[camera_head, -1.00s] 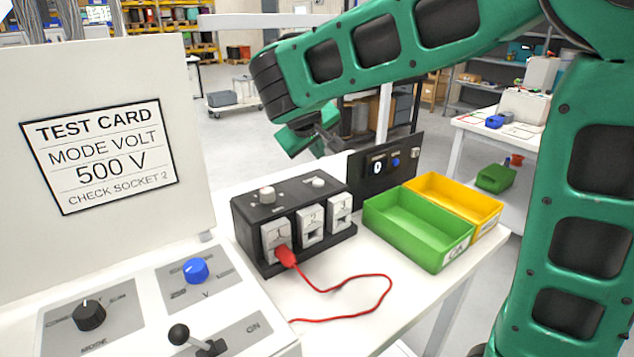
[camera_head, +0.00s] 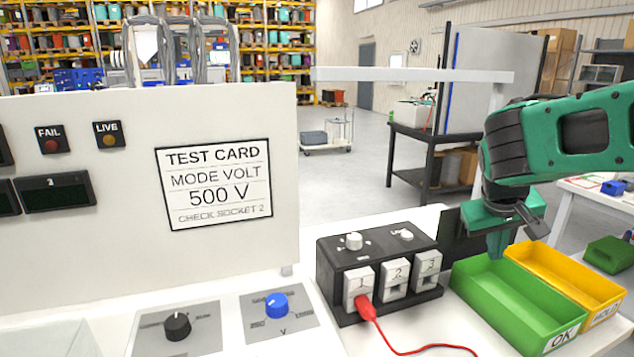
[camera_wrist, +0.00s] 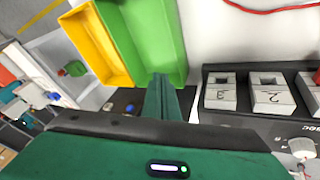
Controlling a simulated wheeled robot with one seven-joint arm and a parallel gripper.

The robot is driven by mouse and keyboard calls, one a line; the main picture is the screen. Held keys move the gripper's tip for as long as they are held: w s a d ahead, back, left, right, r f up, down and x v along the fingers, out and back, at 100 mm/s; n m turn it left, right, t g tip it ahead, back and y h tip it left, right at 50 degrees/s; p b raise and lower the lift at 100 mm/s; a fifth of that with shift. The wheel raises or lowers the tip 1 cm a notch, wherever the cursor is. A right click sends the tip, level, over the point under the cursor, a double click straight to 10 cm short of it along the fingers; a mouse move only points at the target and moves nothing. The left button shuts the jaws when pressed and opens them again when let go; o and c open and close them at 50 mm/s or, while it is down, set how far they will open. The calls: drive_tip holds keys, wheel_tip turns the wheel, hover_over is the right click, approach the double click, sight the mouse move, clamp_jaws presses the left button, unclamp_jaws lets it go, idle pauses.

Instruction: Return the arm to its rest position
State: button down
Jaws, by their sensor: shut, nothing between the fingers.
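My green arm enters the head view from the right, and my gripper (camera_head: 497,248) points down near the back left corner of the green OK bin (camera_head: 545,337). The gripper's narrow fingers are shut and empty. In the wrist view the closed fingers (camera_wrist: 161,95) show in front of the green bin (camera_wrist: 145,35). I cannot tell how high they are above the table. The red plug (camera_head: 365,305) sits in socket 1 of the black socket box (camera_head: 330,287), left of my gripper.
The yellow HOLD bin (camera_head: 605,310) stands beside the green bin. A white panel with a test card (camera_head: 214,184) and a console with black (camera_head: 177,326) and blue (camera_head: 277,305) knobs stand left. A red cable (camera_head: 430,348) crosses the table. A white frame bar (camera_head: 410,74) spans behind.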

drive_tip(key=s+d+f+m+g+y, duration=0.1)
drive_tip(key=s+f, duration=0.1)
drive_tip(key=s, duration=0.6)
drive_tip(key=s+d+f+m+g+y, duration=0.1)
drive_tip(key=s+f+m+y, duration=0.1)
drive_tip(key=s, duration=0.7)
drive_tip(key=s+d+f+m+g+y, duration=0.1)
drive_tip(key=s+f+m+g, duration=0.1)
drive_tip(key=s, duration=0.6)
drive_tip(key=shift+s+d+f, duration=0.25)
drive_tip(key=shift+f, duration=0.65)
